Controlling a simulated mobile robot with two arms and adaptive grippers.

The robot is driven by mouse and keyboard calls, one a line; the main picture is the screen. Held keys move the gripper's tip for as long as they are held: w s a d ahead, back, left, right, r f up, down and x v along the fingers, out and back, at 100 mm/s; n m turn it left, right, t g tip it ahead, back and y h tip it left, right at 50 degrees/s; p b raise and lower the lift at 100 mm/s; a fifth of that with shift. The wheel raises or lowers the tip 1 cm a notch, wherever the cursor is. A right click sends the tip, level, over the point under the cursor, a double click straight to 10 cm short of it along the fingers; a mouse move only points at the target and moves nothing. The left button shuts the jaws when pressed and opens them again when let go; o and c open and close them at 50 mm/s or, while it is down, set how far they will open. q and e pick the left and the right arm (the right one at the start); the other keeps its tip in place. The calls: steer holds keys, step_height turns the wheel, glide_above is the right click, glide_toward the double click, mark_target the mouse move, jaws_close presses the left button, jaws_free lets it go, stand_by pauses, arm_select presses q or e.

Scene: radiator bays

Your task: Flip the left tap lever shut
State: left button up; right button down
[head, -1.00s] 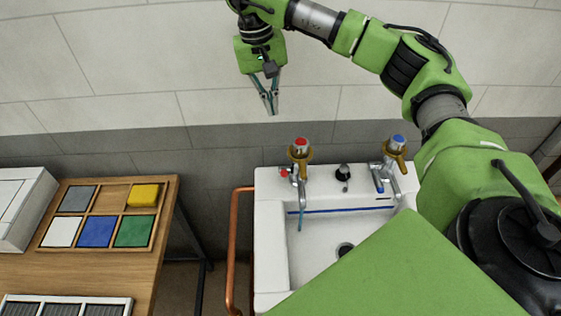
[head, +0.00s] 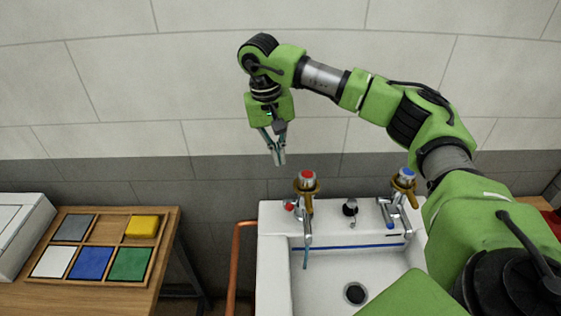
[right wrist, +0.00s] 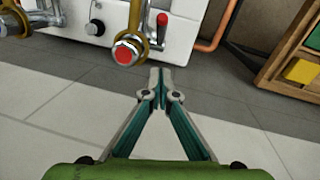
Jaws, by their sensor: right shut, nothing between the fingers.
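The left tap (head: 307,184) has a red cap, a brass collar and a chrome spout over the white basin (head: 272,270). Its small lever (head: 290,206) with a red tip sticks out on the left side of its body. A thin bluish stream (head: 305,259) hangs under the spout. In the right wrist view the red cap (right wrist: 124,54) is left of the fingers, and the red-tipped lever (right wrist: 162,22) is beyond the fingertips. My right gripper (head: 279,160) is shut and empty, above and left of the tap, apart from it. My left gripper is out of view.
A second tap (head: 403,180) with a blue cap stands at the basin's right, with a black knob (head: 350,207) between the taps. A copper pipe (head: 233,265) runs along the basin's left. A wooden table with a tray (head: 162,236) of coloured tiles stands at left.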

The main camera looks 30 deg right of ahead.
steer(key=p, duration=0.3)
glide_toward(288, 202)
steer(key=w+d+f, duration=0.2)
steer(key=w+f, duration=0.1)
steer(key=s+f, duration=0.1)
steer(key=s+f+p, duration=0.1)
steer(key=f, duration=0.1)
steer(key=shift+a, duration=0.25)
steer(key=shift+s+a+f+p, duration=0.1)
steer(key=shift+s+f+p, duration=0.2)
steer(key=shift+s, duration=0.1)
steer(key=shift+f, duration=0.1)
steer(key=shift+w, duration=0.1)
